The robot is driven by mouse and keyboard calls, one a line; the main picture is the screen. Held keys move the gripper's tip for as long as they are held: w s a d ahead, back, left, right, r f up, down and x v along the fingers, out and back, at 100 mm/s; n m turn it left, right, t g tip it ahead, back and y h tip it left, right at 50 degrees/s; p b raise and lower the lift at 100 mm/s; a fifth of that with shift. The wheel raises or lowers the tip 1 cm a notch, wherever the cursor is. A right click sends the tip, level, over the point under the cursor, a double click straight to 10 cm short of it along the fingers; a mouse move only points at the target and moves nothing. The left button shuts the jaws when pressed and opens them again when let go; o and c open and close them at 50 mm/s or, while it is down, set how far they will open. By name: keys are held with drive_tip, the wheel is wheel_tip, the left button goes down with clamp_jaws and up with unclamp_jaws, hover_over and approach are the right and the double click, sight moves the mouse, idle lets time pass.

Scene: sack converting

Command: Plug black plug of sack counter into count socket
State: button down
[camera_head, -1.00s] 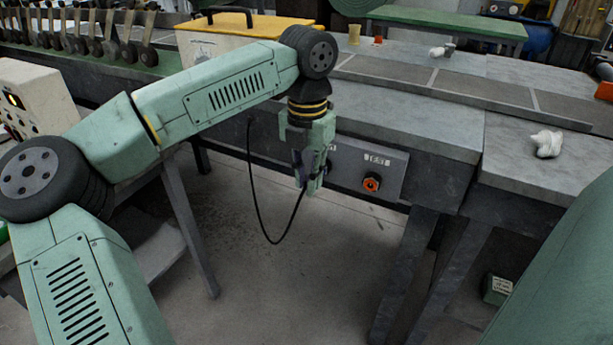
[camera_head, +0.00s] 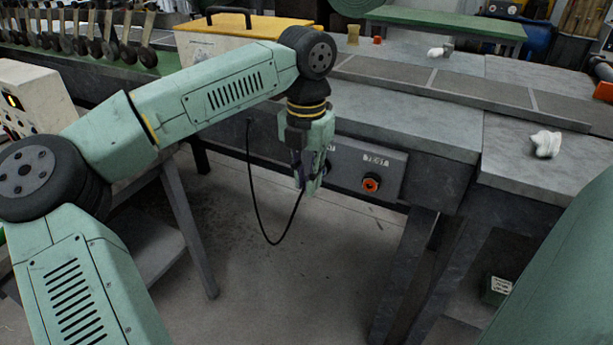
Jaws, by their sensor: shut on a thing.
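My gripper (camera_head: 307,184) points down in front of the grey socket panel (camera_head: 345,168) under the bench edge. It is shut on the plug at the end of a black cable. The plug itself is mostly hidden between the fingers. The black cable (camera_head: 256,208) hangs from the bench front at the left in a loop and rises to the fingers. My gripper covers the panel's left part, so a socket there cannot be seen.
The grey bench top (camera_head: 420,118) lies above the panel, with a crumpled white piece (camera_head: 546,144) at the right. A yellow-lidded box (camera_head: 225,30) stands behind my arm. Bench legs (camera_head: 405,275) stand below right. The space below my gripper is open down to the floor.

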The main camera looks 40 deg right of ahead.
drive_tip(key=shift+w+d+p, duration=0.2)
drive_tip(key=shift+d, duration=0.3)
drive_tip(key=shift+w+d+p, duration=0.15)
drive_tip(key=shift+d+p, duration=0.05)
drive_tip(key=shift+d, duration=0.25)
idle(0.5)
drive_tip(key=c, duration=1.5)
unclamp_jaws()
wheel_tip(320, 180, up, 12)
